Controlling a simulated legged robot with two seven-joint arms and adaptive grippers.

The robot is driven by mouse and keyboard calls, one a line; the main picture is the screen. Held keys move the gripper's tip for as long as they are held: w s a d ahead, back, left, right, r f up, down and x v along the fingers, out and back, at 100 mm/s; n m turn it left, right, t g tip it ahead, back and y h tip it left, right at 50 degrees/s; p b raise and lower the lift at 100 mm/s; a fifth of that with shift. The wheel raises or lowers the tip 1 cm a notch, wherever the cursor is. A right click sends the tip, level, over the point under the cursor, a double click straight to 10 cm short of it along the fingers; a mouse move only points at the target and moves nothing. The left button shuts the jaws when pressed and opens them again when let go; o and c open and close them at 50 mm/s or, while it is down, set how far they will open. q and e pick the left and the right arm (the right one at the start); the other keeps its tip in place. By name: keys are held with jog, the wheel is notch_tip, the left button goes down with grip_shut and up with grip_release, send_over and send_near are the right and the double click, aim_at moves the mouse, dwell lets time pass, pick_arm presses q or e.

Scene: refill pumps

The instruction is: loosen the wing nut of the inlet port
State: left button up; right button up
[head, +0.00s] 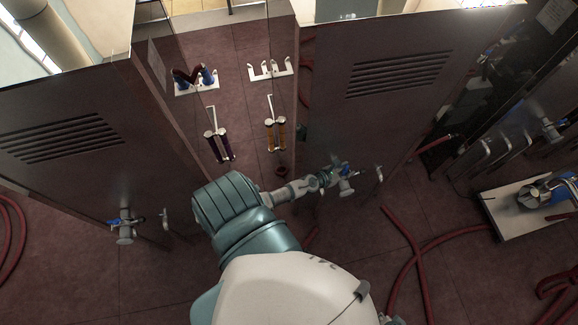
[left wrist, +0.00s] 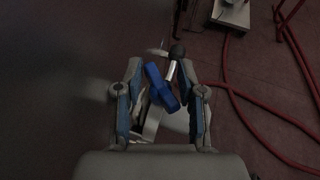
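The inlet port appears to be the grey pipe fitting (head: 346,187) on the front of the right-hand dark cabinet. It has a small blue winged part (head: 345,169) on it, and I cannot tell for sure whether this is the wing nut. My left gripper (head: 325,180) reaches this fitting from the left. In the left wrist view the blue winged part (left wrist: 160,88) lies between the two fingers of my left gripper (left wrist: 160,68). The fingers stand apart, with gaps visible on both sides of the blue part. My right gripper is not seen.
A similar fitting (head: 125,226) is on the left cabinet (head: 90,140). Hooks hold nozzles on the glass panel (head: 240,100) between the cabinets. Red hoses (head: 420,262) lie on the floor at right, near a pump on a pale base (head: 497,214). A handle (head: 379,174) is right of the port.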

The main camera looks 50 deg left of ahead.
pick_arm(q)
jog(key=m+h+b, duration=0.2)
jog(key=s+m+h+b, duration=0.1)
jog(key=shift+a+f+g, duration=0.1)
jog(key=shift+f+g, duration=0.15)
jog(key=shift+g, duration=0.15)
jog(key=v, duration=1.7)
jog(key=s+a+f+n+g+y+b, duration=0.1)
jog(key=a+f+n+y, duration=0.15)
jog(key=f+n, duration=0.6)
jog(key=s+a+f+n+y+b, duration=0.1)
jog(key=s+f+n+y, duration=0.15)
jog(key=f+n, duration=0.6)
jog(key=s+d+f+n+g, duration=0.2)
jog(key=s+d+f+n, duration=0.1)
jog(key=f+n, duration=0.3)
jog(key=s+d+f+n+g+y+b, duration=0.1)
jog(key=s+d+f+n+g, duration=0.2)
jog(key=f+n, duration=0.3)
jog(key=shift+s+f+n+g, duration=0.3)
jog(key=shift+s+n, duration=0.4)
jog(key=shift+s, duration=0.1)
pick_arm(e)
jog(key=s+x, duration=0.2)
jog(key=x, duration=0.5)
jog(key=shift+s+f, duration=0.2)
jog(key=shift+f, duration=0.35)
